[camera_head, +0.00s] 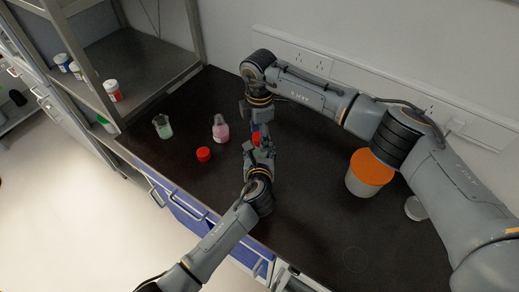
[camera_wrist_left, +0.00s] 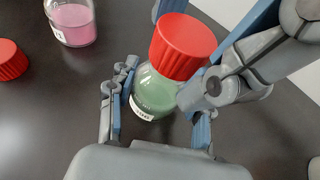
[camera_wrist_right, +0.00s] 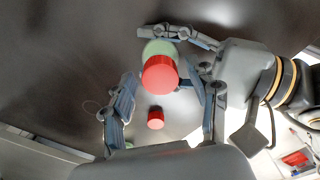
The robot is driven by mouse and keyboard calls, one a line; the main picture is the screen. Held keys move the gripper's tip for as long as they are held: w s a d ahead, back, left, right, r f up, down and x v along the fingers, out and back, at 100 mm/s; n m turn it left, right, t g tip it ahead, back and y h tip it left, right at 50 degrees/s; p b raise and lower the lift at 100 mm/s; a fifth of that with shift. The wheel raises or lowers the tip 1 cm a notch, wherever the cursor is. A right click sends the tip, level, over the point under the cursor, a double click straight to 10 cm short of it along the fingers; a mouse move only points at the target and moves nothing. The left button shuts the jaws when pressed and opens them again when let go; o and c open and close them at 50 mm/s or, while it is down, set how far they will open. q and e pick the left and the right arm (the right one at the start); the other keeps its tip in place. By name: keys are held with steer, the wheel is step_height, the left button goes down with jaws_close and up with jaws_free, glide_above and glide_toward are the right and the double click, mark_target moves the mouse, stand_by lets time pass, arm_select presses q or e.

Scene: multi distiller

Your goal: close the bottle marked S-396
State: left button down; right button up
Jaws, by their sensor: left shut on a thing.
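A clear bottle with green liquid (camera_wrist_left: 155,92) and a white label, its text too small to read, stands upright in my left gripper (camera_wrist_left: 160,118), which is shut around its body. A red ribbed cap (camera_wrist_left: 183,46) sits at the bottle's mouth; I cannot tell whether it is screwed down. In the right wrist view the cap (camera_wrist_right: 160,74) lies between the spread fingers of my right gripper (camera_wrist_right: 165,100), with a gap beside the left finger. In the head view my left gripper (camera_head: 260,157) and right gripper (camera_head: 258,124) meet, mostly hiding the bottle.
A pink-liquid bottle (camera_head: 220,128), a loose red cap (camera_head: 204,154) and a green-liquid flask (camera_head: 162,127) stand left of the grippers on the dark bench. A white tub with orange lid (camera_head: 370,170) stands right. A shelf (camera_head: 150,75) is at back left.

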step_height(320, 180, up, 12)
stand_by(0.7)
arm_select(q)
steer(key=c, duration=0.5)
jaws_free()
steer(key=v, duration=1.2)
